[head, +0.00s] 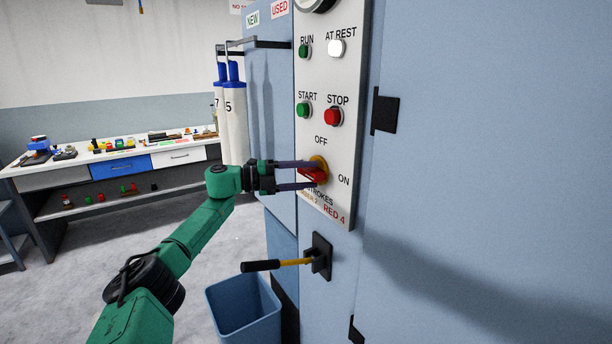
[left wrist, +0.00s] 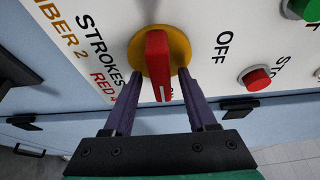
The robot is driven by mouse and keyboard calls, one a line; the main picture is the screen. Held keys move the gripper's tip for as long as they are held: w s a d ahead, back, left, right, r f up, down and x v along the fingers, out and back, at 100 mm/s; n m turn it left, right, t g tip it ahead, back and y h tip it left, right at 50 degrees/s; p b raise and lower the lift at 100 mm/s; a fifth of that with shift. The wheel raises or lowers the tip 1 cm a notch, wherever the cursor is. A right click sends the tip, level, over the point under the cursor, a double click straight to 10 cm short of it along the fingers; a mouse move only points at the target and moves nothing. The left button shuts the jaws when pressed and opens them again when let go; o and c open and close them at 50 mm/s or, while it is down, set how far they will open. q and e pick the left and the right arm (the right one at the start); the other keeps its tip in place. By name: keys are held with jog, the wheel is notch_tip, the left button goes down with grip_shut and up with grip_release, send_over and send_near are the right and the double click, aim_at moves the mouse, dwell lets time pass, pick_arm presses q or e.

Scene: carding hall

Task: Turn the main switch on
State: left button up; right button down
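The main switch is a red knob (head: 313,175) on a yellow disc (head: 320,163), low on the white panel (head: 344,120). "OFF" is printed above it and "ON" to its right. In the left wrist view the red handle (left wrist: 158,62) lies between my fingers, its white mark at the end toward the partly hidden "ON". My left gripper (head: 312,174) is open around the handle, one finger above and one below. Gaps show between handle and fingers in the left wrist view (left wrist: 159,76). My right gripper is out of view.
Above the switch are a red STOP button (head: 333,116), a green START button (head: 303,110), and RUN and AT REST lamps; AT REST (head: 336,48) looks white. Below, a black-gripped yellow lever (head: 290,263) juts over a blue bin (head: 243,308). A workbench (head: 110,160) stands behind left.

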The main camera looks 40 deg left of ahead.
pick_arm(q)
jog(key=b+v, duration=0.5)
jog(key=v, duration=0.9)
jog(key=shift+s+a, duration=0.15)
jog(key=shift+a, duration=0.05)
jog(key=shift+r, duration=0.1)
